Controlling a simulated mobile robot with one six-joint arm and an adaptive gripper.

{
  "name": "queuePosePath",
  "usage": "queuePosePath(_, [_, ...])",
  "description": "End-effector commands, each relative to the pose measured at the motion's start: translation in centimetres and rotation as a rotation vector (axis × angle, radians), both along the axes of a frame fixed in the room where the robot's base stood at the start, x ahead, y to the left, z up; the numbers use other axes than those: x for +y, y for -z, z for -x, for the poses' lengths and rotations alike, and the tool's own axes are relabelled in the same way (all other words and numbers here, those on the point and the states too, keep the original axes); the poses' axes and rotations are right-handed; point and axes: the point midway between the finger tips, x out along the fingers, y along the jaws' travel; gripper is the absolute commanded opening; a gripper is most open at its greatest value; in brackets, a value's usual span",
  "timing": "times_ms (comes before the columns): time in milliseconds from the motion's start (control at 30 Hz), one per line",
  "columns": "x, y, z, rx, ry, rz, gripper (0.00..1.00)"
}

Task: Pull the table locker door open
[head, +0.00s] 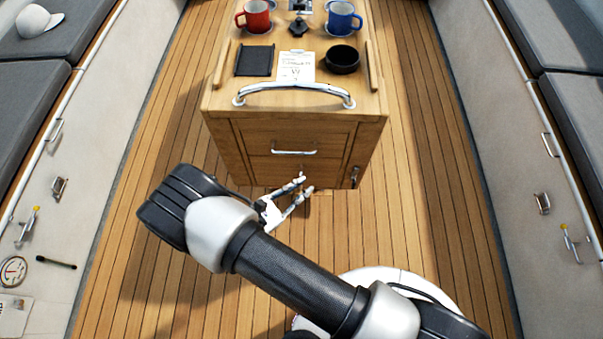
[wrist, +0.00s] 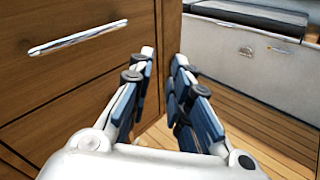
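The wooden table locker (head: 218,137) stands upright ahead of me, with a drawer front bearing a bar handle (head: 294,151). The handle also shows at the upper left of the wrist view (wrist: 78,37). The locker door (head: 262,174) appears to be the panel below the drawer, strongly foreshortened and partly behind my gripper; I see no clear gap around it. My gripper (head: 305,184) is at the lower front of the locker. In the wrist view its fingers (wrist: 164,66) are partly apart, with no object visible between them. I cannot tell whether they touch the wood.
A metal fitting (head: 355,176) is at the locker's lower right. A chrome rail (head: 292,87) crosses the tabletop's near edge. A red mug (head: 257,17), blue mug (head: 342,18), and black bowl (head: 342,59) stand on top. Plank floor (head: 440,200) lies clear on both sides, bounded by benches.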

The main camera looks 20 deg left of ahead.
Motion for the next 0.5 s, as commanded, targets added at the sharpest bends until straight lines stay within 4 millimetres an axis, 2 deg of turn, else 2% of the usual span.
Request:
queuePosePath(33, [0.5, 2.2, 1.2, -0.005, -0.091, 0.055, 0.18])
queuePosePath(100, [1.3, 4.9, 2.6, -0.016, -0.214, 0.116, 0.18])
queuePosePath(233, [1.8, 9.2, 5.1, -0.034, -0.414, 0.207, 0.18])
queuePosePath(400, [1.7, 12.6, 7.1, -0.047, -0.578, 0.273, 0.18])
queuePosePath(500, [1.6, 13.4, 7.5, -0.051, -0.617, 0.288, 0.18])
